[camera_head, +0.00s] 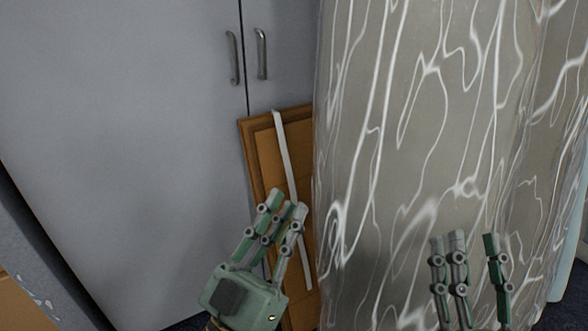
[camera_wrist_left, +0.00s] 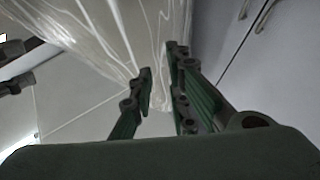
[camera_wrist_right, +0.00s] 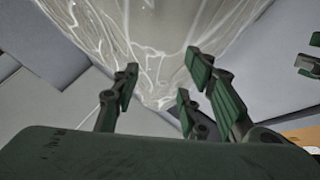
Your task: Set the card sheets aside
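Brown flat sheets (camera_head: 262,150), which look like the card sheets, lean upright against the grey cabinet with a pale strap (camera_head: 286,160) down them. Their right side is hidden behind a tall plastic-wrapped thing. My left gripper (camera_head: 285,203) is in front of the sheets' lower part in the head view, its fingers parted and empty; I cannot tell how far off it is. My right gripper (camera_head: 470,240) is in front of the wrapped thing, fingers apart and empty. The wrist views show nothing between the fingers of the left gripper (camera_wrist_left: 158,75) or the right gripper (camera_wrist_right: 160,72).
The tall wrapped thing (camera_head: 400,120) fills the middle right and also shows in the left wrist view (camera_wrist_left: 95,35) and right wrist view (camera_wrist_right: 150,25). The grey cabinet (camera_head: 120,130) has two metal handles (camera_head: 234,58). A brown object (camera_head: 20,300) stands at the lower left edge.

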